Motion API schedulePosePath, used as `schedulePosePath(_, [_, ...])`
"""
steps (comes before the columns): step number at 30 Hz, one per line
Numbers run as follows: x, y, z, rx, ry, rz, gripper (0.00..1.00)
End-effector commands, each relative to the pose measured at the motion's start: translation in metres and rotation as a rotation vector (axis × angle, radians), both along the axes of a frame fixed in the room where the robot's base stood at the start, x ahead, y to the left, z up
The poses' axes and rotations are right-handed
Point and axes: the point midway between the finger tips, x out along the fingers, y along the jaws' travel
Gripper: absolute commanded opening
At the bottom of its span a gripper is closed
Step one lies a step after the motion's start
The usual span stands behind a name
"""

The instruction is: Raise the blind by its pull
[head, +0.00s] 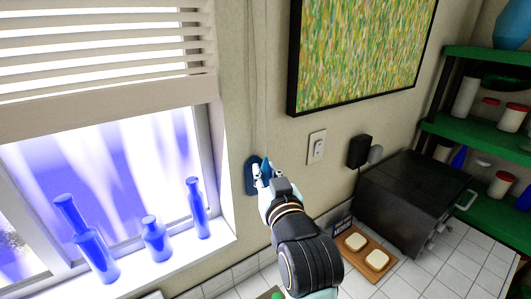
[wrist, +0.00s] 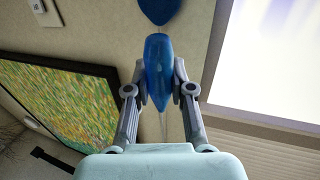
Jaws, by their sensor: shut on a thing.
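The blind (head: 110,105) hangs in the upper part of the window in the head view, with its slats spaced apart above a thick bottom rail and the lower window uncovered. Its thin cord (head: 265,100) runs down the wall to the right of the window. The blue pull (wrist: 158,72) sits between the two fingers of my gripper (wrist: 158,85) in the wrist view, and the gripper is shut on it. In the head view my gripper (head: 264,175) is at the wall beside the window, in front of a dark blue wall piece (head: 250,176).
Blue bottles (head: 155,238) stand on the window sill. A framed picture (head: 360,50) hangs to the right of the cord. A light switch (head: 316,147), a black oven (head: 410,205) and a board with bread (head: 365,252) are right of my arm. Green shelves (head: 480,135) stand at far right.

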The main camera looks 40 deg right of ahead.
Motion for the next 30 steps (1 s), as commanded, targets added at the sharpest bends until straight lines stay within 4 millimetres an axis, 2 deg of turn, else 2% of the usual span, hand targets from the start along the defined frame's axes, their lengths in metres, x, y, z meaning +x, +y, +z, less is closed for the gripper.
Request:
schedulePosePath(1, [0.000,0.000,-0.029,0.003,0.005,0.000,0.00])
schedulePosePath(3, [0.000,0.000,-0.052,0.004,0.005,0.000,0.00])
schedulePosePath(9, [0.000,0.000,-0.103,0.003,0.004,0.000,0.00])
schedulePosePath(12, [0.000,0.000,-0.121,0.003,0.004,0.000,0.00])
schedulePosePath(19, [0.000,0.000,-0.144,0.002,0.002,0.001,0.00])
schedulePosePath(30, [0.000,0.000,-0.147,0.001,0.003,0.000,0.00])
